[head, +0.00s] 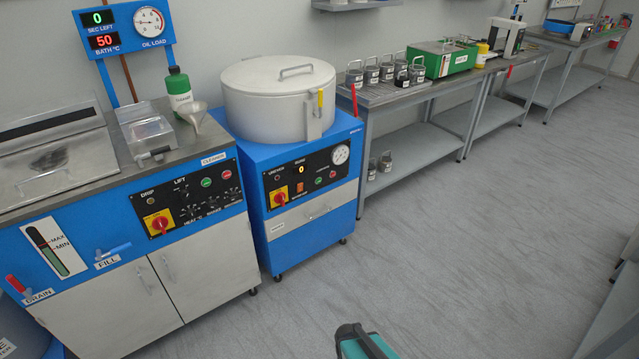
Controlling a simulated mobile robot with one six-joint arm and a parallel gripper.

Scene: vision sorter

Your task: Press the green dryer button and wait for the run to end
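The dryer appears to be the blue cabinet (312,232) with a round, pale metal drum and closed lid (278,72), in the middle left of the head view.
A blue cleaning unit (90,262) stands left of the dryer; displays above read 0 and 50. A bench (421,95) with metal jars and a green box (446,60) stands right. The grey floor (450,240) ahead is clear. A teal part shows at the bottom edge.

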